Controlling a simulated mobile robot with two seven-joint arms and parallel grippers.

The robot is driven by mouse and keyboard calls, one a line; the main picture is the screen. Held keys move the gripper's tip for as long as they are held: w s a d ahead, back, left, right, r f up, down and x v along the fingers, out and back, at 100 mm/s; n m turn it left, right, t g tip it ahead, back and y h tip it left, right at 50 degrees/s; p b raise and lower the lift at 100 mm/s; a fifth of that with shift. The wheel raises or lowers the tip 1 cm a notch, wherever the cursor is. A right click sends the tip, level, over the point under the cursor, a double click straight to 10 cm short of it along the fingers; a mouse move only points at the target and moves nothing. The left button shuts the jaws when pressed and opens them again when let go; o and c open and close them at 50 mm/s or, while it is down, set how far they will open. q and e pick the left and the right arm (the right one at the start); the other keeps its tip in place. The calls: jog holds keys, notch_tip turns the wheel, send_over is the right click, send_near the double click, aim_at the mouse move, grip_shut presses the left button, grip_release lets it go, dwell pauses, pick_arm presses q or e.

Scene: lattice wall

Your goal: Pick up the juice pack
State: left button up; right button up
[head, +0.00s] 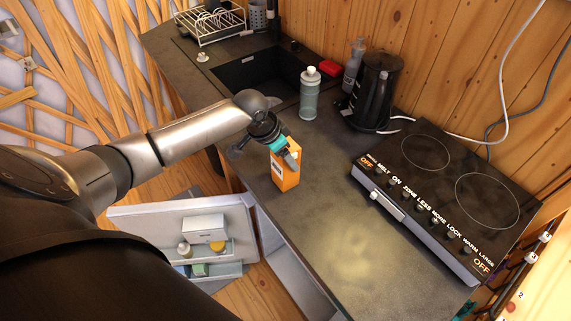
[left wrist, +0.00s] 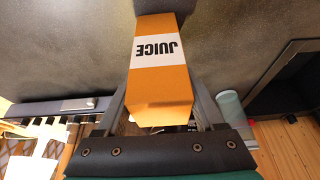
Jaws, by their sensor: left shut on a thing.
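The juice pack (head: 285,173) is an orange carton that stands upright on the dark countertop (head: 330,200), near its front edge. In the left wrist view the juice pack (left wrist: 160,83) shows a white band with the word JUICE, between the two fingers. My left gripper (head: 287,152) reaches in from the left and is shut on the upper part of the pack. Whether the pack's base touches the counter is hard to tell. My right gripper is not in view.
A black cooktop (head: 445,190) lies to the right. A grey-green bottle (head: 309,94), a black kettle (head: 374,92) and a sink (head: 260,73) are behind. An open fridge door (head: 185,217) with items on its shelves hangs below the counter.

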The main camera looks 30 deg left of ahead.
pick_arm(q)
grip_shut()
jog(key=shift+r, duration=0.1)
